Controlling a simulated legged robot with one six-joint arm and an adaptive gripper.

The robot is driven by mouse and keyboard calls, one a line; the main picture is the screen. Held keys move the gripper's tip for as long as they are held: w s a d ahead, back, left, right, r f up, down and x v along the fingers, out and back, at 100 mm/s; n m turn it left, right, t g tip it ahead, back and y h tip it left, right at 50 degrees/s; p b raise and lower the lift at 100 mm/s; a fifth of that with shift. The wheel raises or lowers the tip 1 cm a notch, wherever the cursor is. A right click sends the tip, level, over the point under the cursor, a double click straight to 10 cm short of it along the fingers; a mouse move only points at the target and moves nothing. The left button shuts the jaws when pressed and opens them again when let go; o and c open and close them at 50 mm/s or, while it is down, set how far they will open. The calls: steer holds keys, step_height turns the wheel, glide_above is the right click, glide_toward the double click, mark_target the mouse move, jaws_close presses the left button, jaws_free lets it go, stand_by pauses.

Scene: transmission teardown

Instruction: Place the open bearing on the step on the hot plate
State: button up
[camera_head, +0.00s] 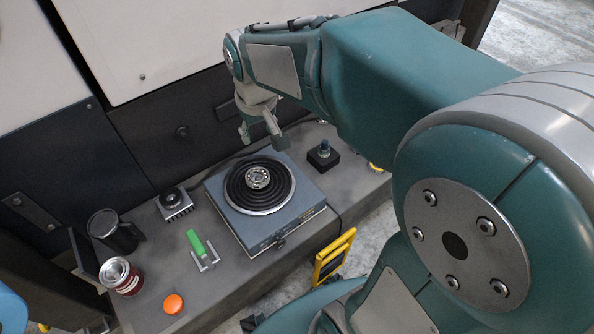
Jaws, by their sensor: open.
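The hot plate (231,222) is a blue-grey box with a round black ringed heating surface, standing on the grey bench. A small silvery ring with balls, which looks like the open bearing (257,178), lies at about the middle of the heating surface. Whether it rests on a step there is too small to tell. My gripper (262,139) is open and empty, above and behind the hot plate's far edge, with its fingers pointing down. It is apart from the bearing.
On the bench (223,290) are a black mug (115,232), a red can (121,277), an orange cap (173,303), a green-handled tool (201,246), a small device (175,204) and a black block with a blue-topped part (323,154). A yellow frame (333,255) stands at the front edge.

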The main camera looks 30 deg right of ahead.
steer(key=s+d+r+m+t, duration=0.1)
steer(key=s+r+t, duration=0.2)
steer(key=s, duration=1.2)
steer(key=shift+r, duration=0.1)
stand_by(1.6)
